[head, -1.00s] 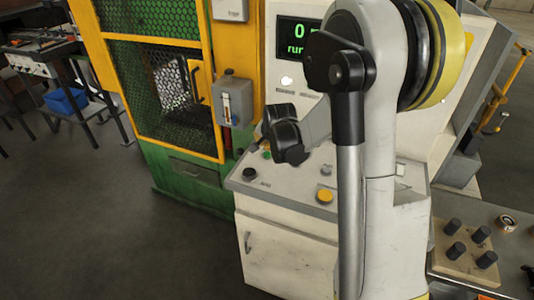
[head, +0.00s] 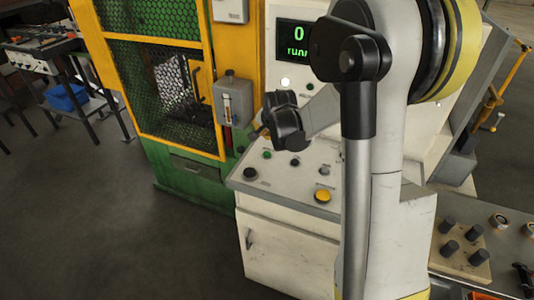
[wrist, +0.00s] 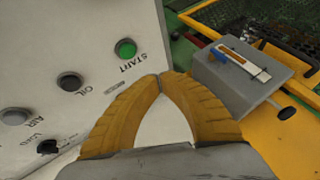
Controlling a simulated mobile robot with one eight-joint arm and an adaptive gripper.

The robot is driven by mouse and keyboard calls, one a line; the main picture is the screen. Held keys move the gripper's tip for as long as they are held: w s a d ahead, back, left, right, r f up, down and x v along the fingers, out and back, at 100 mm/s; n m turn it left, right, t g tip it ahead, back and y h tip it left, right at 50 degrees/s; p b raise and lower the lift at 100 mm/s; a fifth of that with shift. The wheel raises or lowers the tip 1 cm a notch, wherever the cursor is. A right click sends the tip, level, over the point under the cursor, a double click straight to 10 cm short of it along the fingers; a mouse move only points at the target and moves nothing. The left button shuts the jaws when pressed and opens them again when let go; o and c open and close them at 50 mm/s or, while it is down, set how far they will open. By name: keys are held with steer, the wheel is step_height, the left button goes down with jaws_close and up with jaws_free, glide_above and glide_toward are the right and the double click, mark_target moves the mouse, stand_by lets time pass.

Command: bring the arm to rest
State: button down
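My gripper (wrist: 160,82) shows in the wrist view with its two yellow ribbed fingers meeting at the tips, nothing between them. Through the gap behind the tips I see the white surface of the control console (head: 285,222). The green START button (wrist: 125,48) is up and left of the fingertips, apart from them in the picture. In the head view my arm is folded in front of the console, and its dark wrist end is above the button panel. The fingers cannot be made out clearly there.
A green and yellow mesh-guarded machine (head: 165,150) stands left of the console, with a grey switch box (head: 232,100) on its frame. A lit display (head: 295,40) is on the console. A wooden block with dark pegs (head: 462,250) lies at right.

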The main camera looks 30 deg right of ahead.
stand_by(0.3)
steer(key=s+a+r+n+b, duration=0.1)
steer(key=s+a+r+n, duration=0.3)
steer(key=s+a+r, duration=0.25)
steer(key=s+a+n+y+b, duration=0.1)
steer(key=s+a+n, duration=0.3)
steer(key=s, duration=0.7)
steer(key=s+a+n+y+b, duration=0.1)
steer(key=s+a+n+b, duration=0.1)
steer(key=s+a+n, duration=0.2)
steer(key=s+a, duration=0.3)
steer(key=s, duration=0.3)
steer(key=shift+s+a, duration=0.35)
steer(key=shift+s, duration=0.05)
steer(key=shift+f, duration=0.15)
